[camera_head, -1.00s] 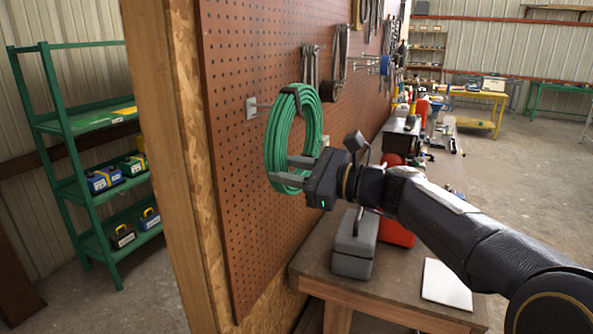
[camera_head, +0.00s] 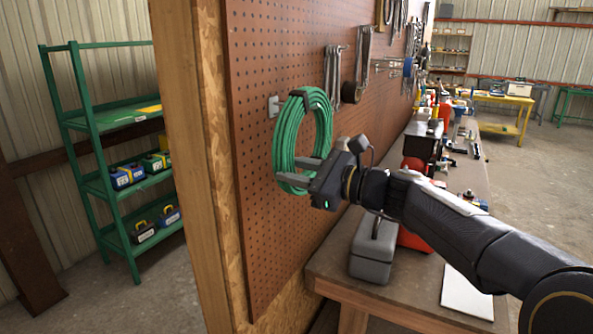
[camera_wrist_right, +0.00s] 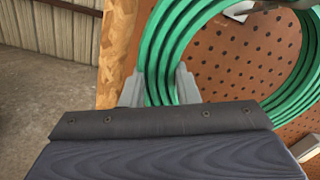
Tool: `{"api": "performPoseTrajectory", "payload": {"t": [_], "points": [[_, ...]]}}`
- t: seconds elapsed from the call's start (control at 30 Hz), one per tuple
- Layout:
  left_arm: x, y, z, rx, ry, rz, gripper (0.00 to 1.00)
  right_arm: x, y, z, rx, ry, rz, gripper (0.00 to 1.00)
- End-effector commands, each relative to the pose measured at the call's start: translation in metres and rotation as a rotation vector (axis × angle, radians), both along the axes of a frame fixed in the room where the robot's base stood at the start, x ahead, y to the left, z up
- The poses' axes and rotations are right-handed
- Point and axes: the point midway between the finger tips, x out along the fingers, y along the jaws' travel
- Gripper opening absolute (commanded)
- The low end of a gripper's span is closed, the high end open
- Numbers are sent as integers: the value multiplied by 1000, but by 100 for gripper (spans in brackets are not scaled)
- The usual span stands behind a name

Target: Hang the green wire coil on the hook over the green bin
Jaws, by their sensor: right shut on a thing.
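The green wire coil (camera_head: 283,140) is an upright ring with a dark strap at its top, in front of the brown pegboard. My right gripper (camera_head: 287,170) is shut on its lower part. The wrist view shows the green strands (camera_wrist_right: 160,60) between the two grey fingers (camera_wrist_right: 159,90). A small pale hook plate (camera_head: 273,105) on the pegboard sits just left of the coil's top. The hook's rod is hidden, so I cannot tell whether the coil is around it. I see no green bin. My left gripper is out of view.
The pegboard (camera_head: 262,235) carries tools on hooks, including hanging wrenches (camera_head: 333,75) and a dark roll (camera_head: 351,92) right of the coil. Below is a workbench (camera_head: 335,272) with a grey toolbox (camera_head: 373,250) and a red object. A green shelf (camera_head: 92,118) stands at left.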

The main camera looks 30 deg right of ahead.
Motion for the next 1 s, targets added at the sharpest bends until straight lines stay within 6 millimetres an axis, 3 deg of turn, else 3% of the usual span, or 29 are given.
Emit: {"api": "performPoseTrajectory", "payload": {"t": [0.33, 0.37, 0.57, 0.83, 1.0], "points": [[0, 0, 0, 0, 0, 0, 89, 0, 0, 1, -1, -2, 0, 0], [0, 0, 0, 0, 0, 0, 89, 0, 0, 1, -1, -2, 0, 29], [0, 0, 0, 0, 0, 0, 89, 0, 0, 0, 0, -1, 0, 53], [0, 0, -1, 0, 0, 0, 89, -1, -1, -2, 1, 4, 0, 53], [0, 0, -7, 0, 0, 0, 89, -18, -10, -3, 0, 1, -4, 53]]}}
